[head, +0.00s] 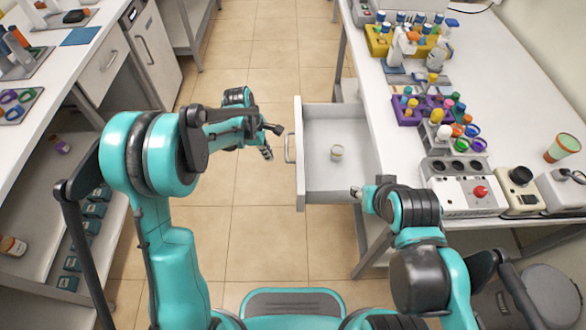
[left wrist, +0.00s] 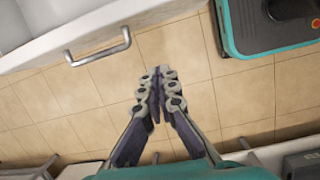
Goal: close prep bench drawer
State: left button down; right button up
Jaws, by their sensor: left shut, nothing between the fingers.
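The prep bench drawer (head: 318,178) is pulled out from the white bench on the right, its front panel facing left. Its bar handle (head: 287,148) is on that front panel.
The bench top (head: 505,85) carries a purple tube rack (head: 408,115), a yellow rack (head: 378,45), bottles and a device with a red button (head: 480,191). Another bench (head: 75,65) stands at left. The tiled floor (head: 270,70) between them is clear.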

pick_arm(q)
jog(key=d+f+n+b, duration=0.1)
jog(key=d+f+b, duration=0.4)
jog(key=f, duration=0.7)
jog(key=shift+w+d, duration=0.35)
jog(key=shift+d, duration=0.65)
pick_arm(e)
jog(key=f, duration=0.5)
jog(key=shift+w+d+f, duration=0.15)
jog(key=shift+w+f, duration=0.05)
jog(key=shift+f, duration=0.05)
